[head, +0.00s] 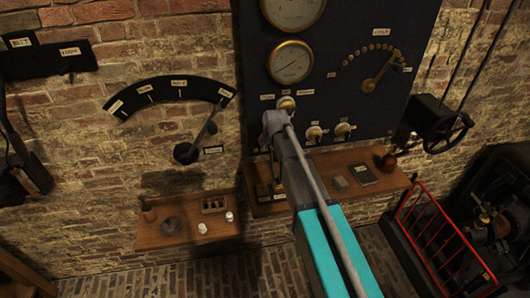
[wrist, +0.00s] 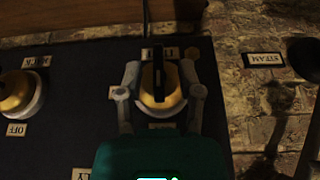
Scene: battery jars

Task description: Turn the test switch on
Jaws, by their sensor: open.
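A brass round switch (wrist: 160,97) with a dark upright lever on a pale base sits between the fingers of my gripper (wrist: 160,80) in the wrist view. The fingers are open, one on each side of the knob; I cannot tell whether they touch it. The label above it is partly hidden and not readable, so I cannot confirm it is the test switch.
Two more switches (head: 314,132) (head: 343,129) are to the right; another brass knob (wrist: 18,95) is at left in the wrist view. Gauges (head: 290,62) are above. A shelf (head: 290,205) with small items is below. A lever dial (head: 187,152) is left, a red rail (head: 440,240) right.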

